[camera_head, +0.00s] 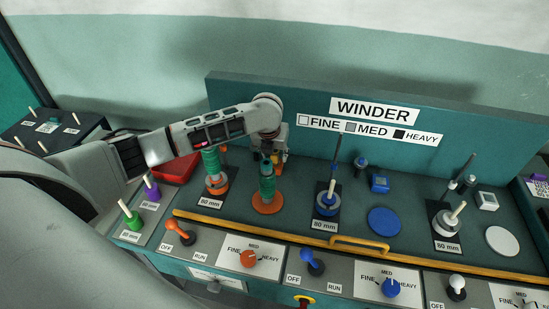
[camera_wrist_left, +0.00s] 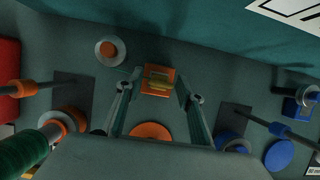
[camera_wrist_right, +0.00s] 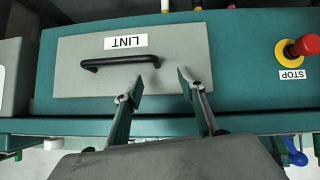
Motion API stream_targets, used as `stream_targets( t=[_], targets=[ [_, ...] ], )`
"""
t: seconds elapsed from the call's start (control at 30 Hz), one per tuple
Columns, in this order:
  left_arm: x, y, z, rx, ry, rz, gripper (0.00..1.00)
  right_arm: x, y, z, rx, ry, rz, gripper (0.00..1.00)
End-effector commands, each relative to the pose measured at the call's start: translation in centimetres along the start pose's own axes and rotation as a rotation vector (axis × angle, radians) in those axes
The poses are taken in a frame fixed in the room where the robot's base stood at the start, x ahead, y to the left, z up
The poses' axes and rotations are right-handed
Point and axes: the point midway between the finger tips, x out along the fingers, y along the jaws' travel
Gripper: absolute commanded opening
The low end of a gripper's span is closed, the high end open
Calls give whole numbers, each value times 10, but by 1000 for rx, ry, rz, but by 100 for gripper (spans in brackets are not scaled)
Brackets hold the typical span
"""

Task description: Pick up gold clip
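The gold clip (camera_wrist_left: 157,80) sits on a small orange block (camera_wrist_left: 150,92) in the left wrist view. In the head view the clip's spot on the deck is partly hidden behind my left gripper (camera_head: 268,162), with a bit of orange and yellow showing. In the left wrist view my left gripper (camera_wrist_left: 159,84) is open, its fingertips apart on either side of the block in the picture. No contact with the clip is visible. My right gripper (camera_wrist_right: 160,78) is open and empty before the grey LINT panel (camera_wrist_right: 130,61); it is outside the head view.
A green-wound spindle (camera_head: 211,162) stands left of the left gripper, near a red tray (camera_head: 177,168). Blue (camera_head: 384,221) and white (camera_head: 502,241) discs lie to the right. The WINDER backboard (camera_head: 375,125) rises behind. A yellow rail (camera_head: 450,263) edges the deck.

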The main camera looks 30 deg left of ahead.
Motion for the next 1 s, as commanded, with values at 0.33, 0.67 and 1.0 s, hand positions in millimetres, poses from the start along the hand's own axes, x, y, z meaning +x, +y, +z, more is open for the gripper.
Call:
stream_targets(
  t=[0.33, 0.67, 1.0],
  targets=[
    [12, 0, 0, 1, -1, 0, 38, 0, -5, -2, 12, 0, -2, 40],
    [12, 0, 0, 0, -1, 0, 4, 1, -6, -2, 15, 1, -2, 40],
    [5, 0, 4, 0, -3, 0, 4, 1, -3, -1, 7, 0, -2, 40]
  ],
)
